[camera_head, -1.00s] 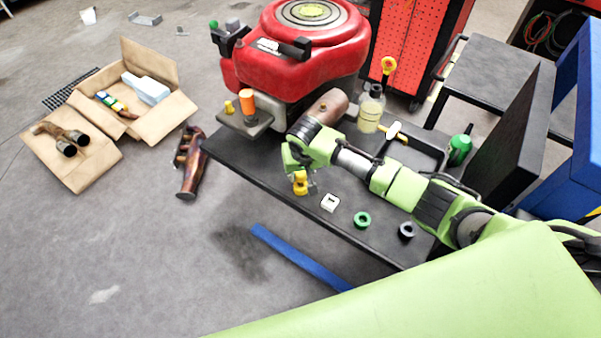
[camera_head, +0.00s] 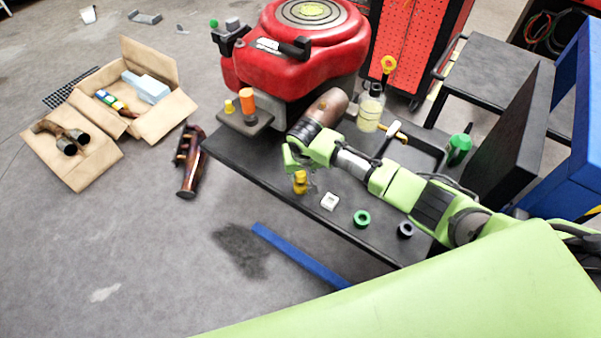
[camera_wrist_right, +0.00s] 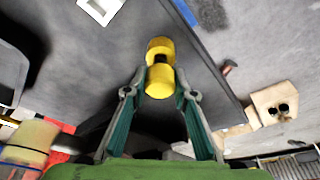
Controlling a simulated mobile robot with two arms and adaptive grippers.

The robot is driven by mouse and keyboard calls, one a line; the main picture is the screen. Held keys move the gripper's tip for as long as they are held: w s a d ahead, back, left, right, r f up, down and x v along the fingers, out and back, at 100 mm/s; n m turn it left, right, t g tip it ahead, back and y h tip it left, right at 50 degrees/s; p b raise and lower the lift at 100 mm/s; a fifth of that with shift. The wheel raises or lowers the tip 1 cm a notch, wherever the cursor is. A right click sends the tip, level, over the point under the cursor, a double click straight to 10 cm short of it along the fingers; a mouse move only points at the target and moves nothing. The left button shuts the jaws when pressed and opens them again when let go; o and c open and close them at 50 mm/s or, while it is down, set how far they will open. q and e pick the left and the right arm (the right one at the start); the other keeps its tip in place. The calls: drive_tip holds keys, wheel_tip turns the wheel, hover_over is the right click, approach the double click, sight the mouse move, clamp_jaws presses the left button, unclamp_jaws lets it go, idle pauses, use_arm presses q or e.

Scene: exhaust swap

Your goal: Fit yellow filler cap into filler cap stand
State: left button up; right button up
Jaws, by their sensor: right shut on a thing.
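The yellow filler cap (camera_head: 300,187) is held at the front edge of the dark bench. In the right wrist view the yellow cap (camera_wrist_right: 160,80) shows as a stubby cylinder with a narrower waist, between the fingertips. My right gripper (camera_wrist_right: 161,92) is shut on it. In the head view my right gripper (camera_head: 301,178) points down over the bench edge. A small white square block with a dark opening (camera_head: 330,202) lies just right of the cap; I cannot tell for sure that it is the filler cap stand. It also shows in the wrist view (camera_wrist_right: 108,5). My left gripper is not in view.
A green ring (camera_head: 362,219) and a grey ring (camera_head: 406,230) lie along the bench front. The red engine (camera_head: 310,45) stands behind the gripper. A bottle (camera_head: 370,112) stands at the bench back. A blue bar (camera_head: 300,256) lies below the front edge.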

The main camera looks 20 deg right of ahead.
drive_tip(key=shift+f+b, duration=0.65)
drive_tip(key=shift+f, duration=0.95)
drive_tip(key=o, duration=1.1)
drive_tip(key=shift+c, duration=0.2)
drive_tip(key=v, duration=1.2)
